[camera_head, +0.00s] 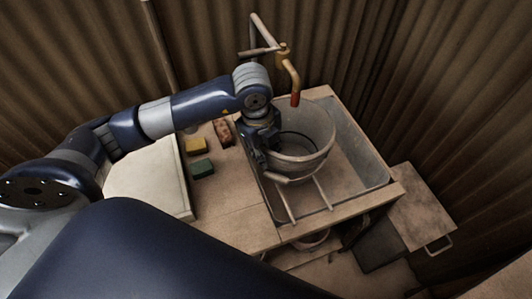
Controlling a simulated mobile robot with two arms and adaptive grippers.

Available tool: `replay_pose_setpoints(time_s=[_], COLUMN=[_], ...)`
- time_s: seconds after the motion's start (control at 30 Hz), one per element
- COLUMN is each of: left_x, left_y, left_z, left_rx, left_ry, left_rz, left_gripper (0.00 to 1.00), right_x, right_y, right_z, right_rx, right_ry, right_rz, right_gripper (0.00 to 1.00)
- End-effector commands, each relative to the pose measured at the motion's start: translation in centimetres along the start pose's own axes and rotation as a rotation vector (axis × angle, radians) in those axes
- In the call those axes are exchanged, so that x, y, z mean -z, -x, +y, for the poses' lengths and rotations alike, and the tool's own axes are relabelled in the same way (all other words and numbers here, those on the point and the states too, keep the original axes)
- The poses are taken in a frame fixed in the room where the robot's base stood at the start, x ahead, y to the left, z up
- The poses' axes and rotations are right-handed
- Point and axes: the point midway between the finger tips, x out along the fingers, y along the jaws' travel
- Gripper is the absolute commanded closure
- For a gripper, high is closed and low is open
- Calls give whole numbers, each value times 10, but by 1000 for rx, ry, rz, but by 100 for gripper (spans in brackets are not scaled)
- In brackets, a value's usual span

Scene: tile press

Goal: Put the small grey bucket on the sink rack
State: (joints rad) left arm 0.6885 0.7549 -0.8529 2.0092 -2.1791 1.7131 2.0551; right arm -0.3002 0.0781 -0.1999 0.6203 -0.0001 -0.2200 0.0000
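The small grey bucket (310,146) is over the sink (350,150), with its open mouth facing up. The sink rack (322,194) shows as pale bars across the sink, below and in front of the bucket. The bucket hides the rest of the rack, and I cannot tell whether its base touches the bars. My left gripper (262,150) points down at the left rim of the bucket. Its fingers are dark and small here, so their closure on the rim is unclear. My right gripper is out of view.
A brass tap (288,65) with a red tip hangs just behind the bucket. A yellow sponge (196,145), a green sponge (202,168) and a reddish-brown block (222,132) lie on the counter to the left. The wooden counter (225,215) in front is clear.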

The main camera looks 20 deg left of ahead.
Motion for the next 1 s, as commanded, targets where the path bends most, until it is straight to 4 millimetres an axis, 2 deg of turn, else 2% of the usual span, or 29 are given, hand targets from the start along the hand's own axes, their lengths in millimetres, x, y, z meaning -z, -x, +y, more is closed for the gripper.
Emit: replay_pose_setpoints(time_s=[0.3,0.5,0.67,1.0], left_x=[0,0,0,0], left_y=[68,97,105,106], left_z=[-1,0,0,0], left_rx=[7,3,1,0], left_ry=[-2,-1,-1,-1], left_rz=[-2,-2,-1,-1], left_gripper=[75,75,75,75], right_x=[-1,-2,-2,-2], right_y=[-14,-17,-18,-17], right_z=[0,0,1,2], right_rx=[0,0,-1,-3], right_ry=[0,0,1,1], right_rz=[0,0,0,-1], right_gripper=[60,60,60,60])
